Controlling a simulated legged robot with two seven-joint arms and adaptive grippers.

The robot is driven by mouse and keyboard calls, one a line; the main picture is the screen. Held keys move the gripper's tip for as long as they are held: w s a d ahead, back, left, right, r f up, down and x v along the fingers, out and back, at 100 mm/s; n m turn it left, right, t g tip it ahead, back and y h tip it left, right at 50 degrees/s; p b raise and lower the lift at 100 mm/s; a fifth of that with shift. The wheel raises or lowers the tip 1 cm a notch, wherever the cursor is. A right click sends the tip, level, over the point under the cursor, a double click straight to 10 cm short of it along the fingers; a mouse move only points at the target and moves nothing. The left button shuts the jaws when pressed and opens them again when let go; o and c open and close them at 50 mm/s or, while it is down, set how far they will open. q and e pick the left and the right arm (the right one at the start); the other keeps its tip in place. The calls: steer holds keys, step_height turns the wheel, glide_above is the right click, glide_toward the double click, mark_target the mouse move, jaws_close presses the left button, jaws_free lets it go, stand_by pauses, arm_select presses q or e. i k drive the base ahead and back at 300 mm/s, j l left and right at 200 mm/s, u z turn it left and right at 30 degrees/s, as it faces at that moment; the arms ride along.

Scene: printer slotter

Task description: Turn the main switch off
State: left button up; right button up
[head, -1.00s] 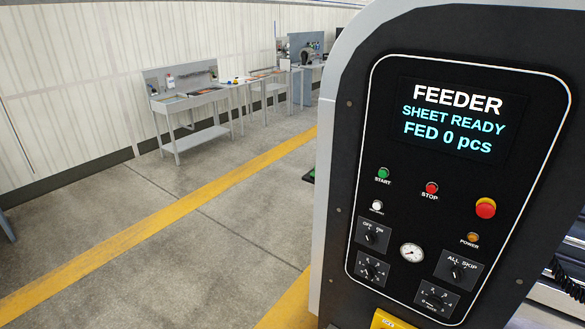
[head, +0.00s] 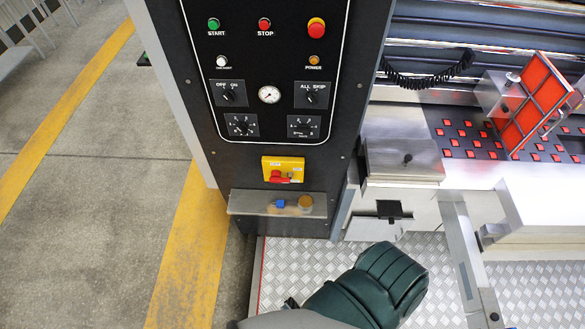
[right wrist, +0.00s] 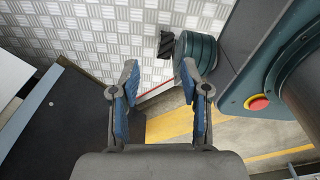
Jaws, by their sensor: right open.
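The main switch (head: 281,176) is a red rotary handle on a yellow plate, low on the front of the black feeder panel in the head view. Its handle appears to lie roughly level; I cannot read the plate's small labels. My right gripper (right wrist: 158,72) is open and empty in the right wrist view, with blue pads on both fingers, above the floor. The switch does not show in that view, so the gripper is apart from it. My left gripper is not in view.
A metal shelf (head: 245,204) with a blue item and an amber item juts out just below the switch. The control panel (head: 268,120) has buttons, knobs and a gauge above. A feeder table with red pads (head: 470,140) stands right. Open floor (head: 90,220) lies left.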

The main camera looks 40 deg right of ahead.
mark_target(275, 178)
steer(key=z, duration=1.15)
